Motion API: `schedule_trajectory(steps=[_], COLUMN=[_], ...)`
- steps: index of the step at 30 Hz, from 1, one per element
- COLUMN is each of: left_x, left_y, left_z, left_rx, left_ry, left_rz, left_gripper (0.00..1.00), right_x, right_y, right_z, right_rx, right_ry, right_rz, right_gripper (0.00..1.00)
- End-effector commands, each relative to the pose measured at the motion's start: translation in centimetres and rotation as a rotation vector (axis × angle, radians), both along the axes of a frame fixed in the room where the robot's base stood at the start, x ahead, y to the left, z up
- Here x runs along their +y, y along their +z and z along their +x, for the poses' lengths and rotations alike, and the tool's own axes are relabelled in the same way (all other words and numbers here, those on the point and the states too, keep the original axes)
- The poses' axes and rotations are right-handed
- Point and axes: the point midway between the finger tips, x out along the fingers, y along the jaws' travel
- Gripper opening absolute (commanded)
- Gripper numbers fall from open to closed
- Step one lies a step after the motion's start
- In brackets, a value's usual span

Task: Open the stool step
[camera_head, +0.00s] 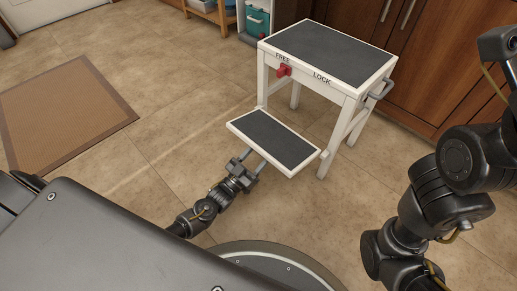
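The white stool (350,92) stands upright with a dark grey top. Its step (274,140), a white-edged board with a dark grey pad, sticks out low in front of the legs and looks about level. A red knob (283,70) on the stool's front sits just under the word FREE, left of the word LOCK. My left gripper (251,160) is at the step's near edge. Its two fingers are spread apart and their tips reach the edge; whether they touch it or pass under it is unclear. My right arm shows at the right, but its gripper is out of view.
A grey handle (381,89) sticks out from the stool's right side. Wooden cabinets (440,60) stand close behind the stool. A brown mat (62,112) lies on the left. A shelf with teal bins (257,20) is at the back. The tiled floor left of the stool is clear.

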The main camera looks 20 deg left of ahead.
Motion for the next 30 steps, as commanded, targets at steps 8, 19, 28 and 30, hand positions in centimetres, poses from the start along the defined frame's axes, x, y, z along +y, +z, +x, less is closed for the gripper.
schedule_trajectory(steps=[8,19,28,30], left_x=[-0.2,-0.2,-0.2,-0.2], left_y=[-2.4,-3.1,-3.1,-3.1], left_z=[0.2,0.4,0.5,0.5], left_rx=[0.007,0.003,0.002,0.001], left_ry=[-0.002,-0.001,0.0,0.001], left_rz=[-0.002,-0.002,-0.002,-0.001], left_gripper=[0.13,0.13,0.13,0.58], right_x=[-0.1,-0.2,-0.2,-0.2], right_y=[-1.2,-1.7,-1.7,-1.7], right_z=[0.0,0.2,0.2,0.2], right_rx=[0.001,0.008,0.009,0.007], right_ry=[0.0,0.0,0.001,0.0], right_rz=[0.004,0.006,0.007,0.007], right_gripper=[0.0,0.0,0.0,0.0])
